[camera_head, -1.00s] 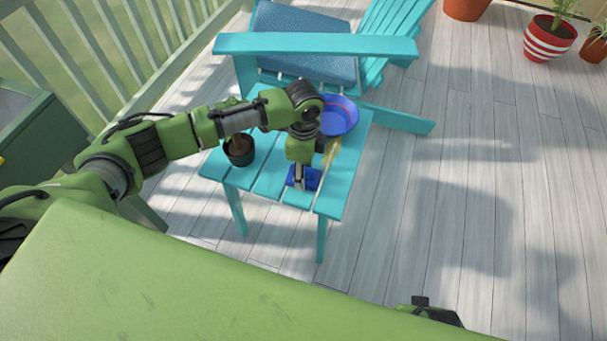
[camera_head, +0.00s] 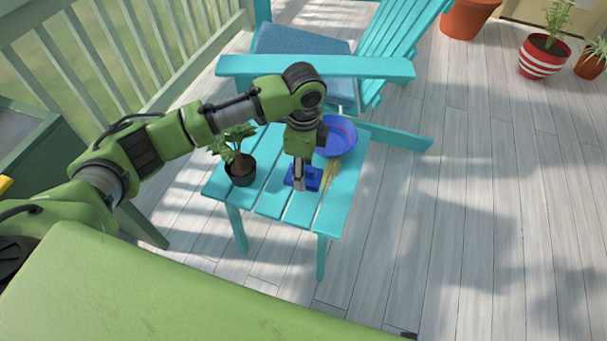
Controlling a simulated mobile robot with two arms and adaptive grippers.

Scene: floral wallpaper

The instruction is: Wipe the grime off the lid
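A blue round dish with a thin red ring (camera_head: 341,138) sits at the back right of the turquoise table (camera_head: 297,222); I cannot tell whether it is the lid. No grime can be made out on it. My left gripper (camera_head: 300,184) points down over the middle of the table, shut on a small blue block-like thing (camera_head: 313,180) that shows on both sides of the finger. Its contact with the table is unclear. A yellow straw-like strip (camera_head: 330,183) lies just right of it. My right gripper is not recognisable in view.
A potted plant (camera_head: 240,171) stands on the table's left side. A turquoise armchair (camera_head: 316,66) with a blue cushion (camera_head: 300,45) stands right behind the table. A railing runs along the left. The plank floor (camera_head: 450,220) to the right is clear.

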